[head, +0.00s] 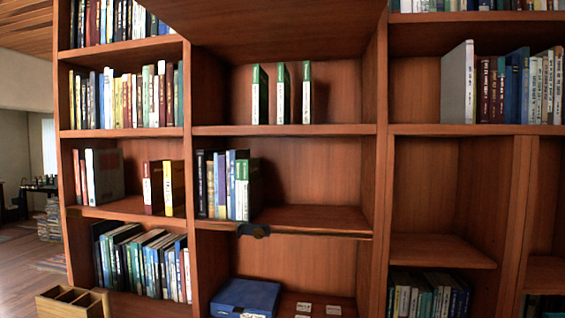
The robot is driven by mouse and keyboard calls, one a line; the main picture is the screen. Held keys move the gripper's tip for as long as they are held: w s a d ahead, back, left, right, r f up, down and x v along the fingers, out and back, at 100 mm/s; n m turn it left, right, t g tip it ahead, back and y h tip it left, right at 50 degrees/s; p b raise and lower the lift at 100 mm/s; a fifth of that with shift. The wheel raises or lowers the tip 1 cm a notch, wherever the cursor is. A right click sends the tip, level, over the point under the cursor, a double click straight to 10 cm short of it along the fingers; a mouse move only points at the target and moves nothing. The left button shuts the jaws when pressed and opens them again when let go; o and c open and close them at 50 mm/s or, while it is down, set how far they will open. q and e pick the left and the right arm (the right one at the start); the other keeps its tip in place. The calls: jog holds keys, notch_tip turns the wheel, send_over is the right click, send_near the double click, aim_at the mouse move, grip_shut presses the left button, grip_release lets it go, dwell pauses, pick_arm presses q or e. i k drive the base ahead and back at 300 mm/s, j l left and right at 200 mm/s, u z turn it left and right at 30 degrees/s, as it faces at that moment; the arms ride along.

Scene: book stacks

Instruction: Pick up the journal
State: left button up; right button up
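No label readable here marks one book as the journal. Three thin green-and-white volumes stand upright and apart on the upper middle shelf: the left one (259,95), the middle one (283,95) and the right one (306,95). A similar green-and-white volume (242,190) stands at the right end of the book row on the shelf below, with its spine facing me. Neither of my grippers shows in the head view.
A small dark object (253,230), too unclear to name, sits at the middle shelf's front edge. That shelf (310,217) is bare on its right. A blue box (246,296) lies below. A wooden divided box (72,301) stands at lower left.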

aim_at(260, 79)
jog(key=i+j, duration=0.15)
jog(key=j, duration=0.25)
jog(key=i+j+z, duration=0.1)
jog(key=j, duration=0.3)
jog(key=i+j, duration=0.15)
jog(key=j, duration=0.3)
jog(key=i+j, duration=0.15)
jog(key=j, duration=0.25)
jog(key=i+j+z, duration=0.1)
jog(key=j, duration=0.35)
